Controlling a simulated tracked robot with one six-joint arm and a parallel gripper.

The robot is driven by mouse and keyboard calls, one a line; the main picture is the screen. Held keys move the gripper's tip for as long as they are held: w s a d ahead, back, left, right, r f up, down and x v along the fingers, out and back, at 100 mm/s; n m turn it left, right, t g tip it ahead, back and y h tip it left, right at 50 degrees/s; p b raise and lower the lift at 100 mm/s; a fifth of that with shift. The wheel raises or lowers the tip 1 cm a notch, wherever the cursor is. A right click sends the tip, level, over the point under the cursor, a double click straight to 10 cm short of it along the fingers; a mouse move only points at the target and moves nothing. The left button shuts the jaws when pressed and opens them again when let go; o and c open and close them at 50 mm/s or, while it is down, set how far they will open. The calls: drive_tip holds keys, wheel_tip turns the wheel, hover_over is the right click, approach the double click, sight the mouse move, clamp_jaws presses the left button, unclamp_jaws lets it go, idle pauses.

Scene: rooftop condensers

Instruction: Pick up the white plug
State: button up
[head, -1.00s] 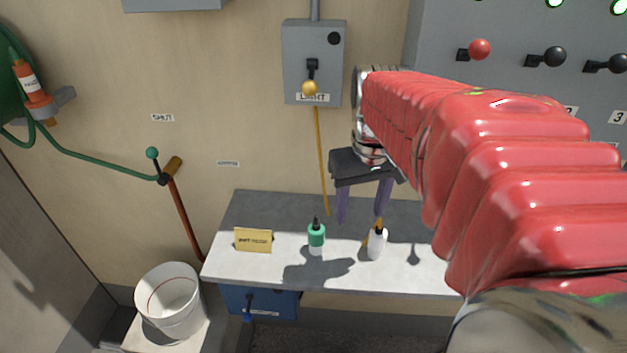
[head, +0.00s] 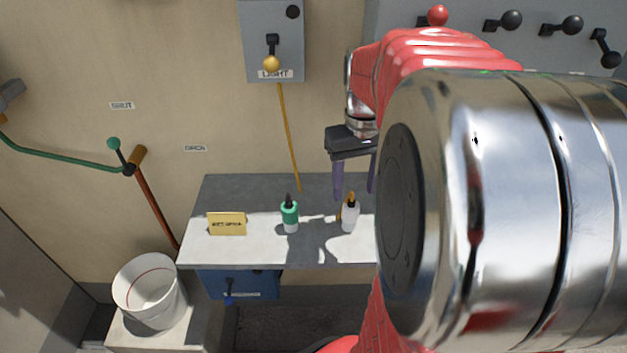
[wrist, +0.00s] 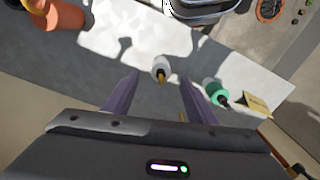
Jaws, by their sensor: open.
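The white plug (head: 350,218), a small white body with an orange-brown tip, stands on the grey bench (head: 240,258). It also shows in the wrist view (wrist: 161,66), between and just beyond the fingertips as seen there. My gripper (head: 354,195) is open, with two purple fingers pointing down. In the head view the fingertips are just above the plug's tip, and nothing is held. In the wrist view the open fingers (wrist: 159,77) lie on both sides of the plug. I cannot tell the exact height gap.
A green and white plug (head: 290,214) stands left of the white one, with a yellow sign (head: 227,224) beyond it. A white bucket (head: 150,292) stands at lower left. A yellow cable (head: 289,140) hangs behind the bench. An orange object (wrist: 62,16) shows in the wrist view's corner.

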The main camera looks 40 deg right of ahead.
sight(352, 205)
wheel_tip(352, 205, down, 6)
drive_tip(key=shift+r, duration=0.15)
idle(0.3)
drive_tip(key=shift+a+f, duration=0.1)
drive_tip(key=shift+f, duration=2.55)
drive_tip(key=c, duration=1.2)
drive_tip(key=shift+r, duration=0.1)
wheel_tip(352, 205, up, 10)
drive_tip(key=shift+w+a, duration=0.15)
